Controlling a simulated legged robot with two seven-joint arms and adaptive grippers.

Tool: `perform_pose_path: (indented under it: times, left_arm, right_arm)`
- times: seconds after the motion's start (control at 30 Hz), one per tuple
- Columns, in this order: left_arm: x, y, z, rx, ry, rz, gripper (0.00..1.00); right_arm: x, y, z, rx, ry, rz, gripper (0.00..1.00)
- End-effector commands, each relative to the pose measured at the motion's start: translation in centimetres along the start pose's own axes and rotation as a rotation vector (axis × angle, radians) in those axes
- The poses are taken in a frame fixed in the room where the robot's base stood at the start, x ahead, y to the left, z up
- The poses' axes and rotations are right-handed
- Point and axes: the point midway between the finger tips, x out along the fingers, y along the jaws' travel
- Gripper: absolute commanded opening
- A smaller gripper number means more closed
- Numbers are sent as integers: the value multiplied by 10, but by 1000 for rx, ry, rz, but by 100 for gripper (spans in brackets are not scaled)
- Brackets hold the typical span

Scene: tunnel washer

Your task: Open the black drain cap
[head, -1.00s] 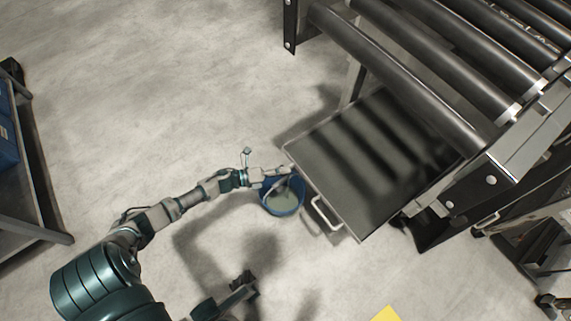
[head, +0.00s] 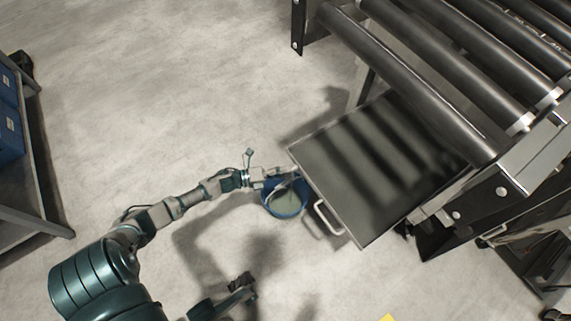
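My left gripper (head: 279,174) reaches over the rim of a blue bucket (head: 286,203), near the left corner of a dark tray (head: 375,170). The tray has a pale handle (head: 327,217) on its near side and juts out from under the roller conveyor. I cannot make out a black drain cap; the gripper and tray edge may hide it. The gripper's fingers are too small to tell whether they are open or shut.
The roller conveyor (head: 425,95) fills the upper right. A shelf with blue bins (head: 10,135) stands at the left edge. A yellow patch (head: 388,318) lies at the bottom. The floor between shelf and bucket is open.

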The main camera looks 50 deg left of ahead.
Motion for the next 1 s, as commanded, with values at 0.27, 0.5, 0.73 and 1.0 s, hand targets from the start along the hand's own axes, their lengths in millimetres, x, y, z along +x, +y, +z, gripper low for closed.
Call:
perform_pose_path:
  times: [0.27,0.5,0.73,1.0]
  left_arm:
    - [1,-2,-3,1,6,-5,68]
    - [-25,0,-4,1,9,-2,68]
    - [-78,2,-2,-2,7,-2,68]
    - [-116,3,0,-3,5,-3,68]
  right_arm:
    - [-3,1,2,0,-11,11,37]
    - [-2,1,-3,0,-3,11,37]
    - [-1,0,-2,0,-2,9,37]
    - [-1,1,-2,0,-2,9,37]
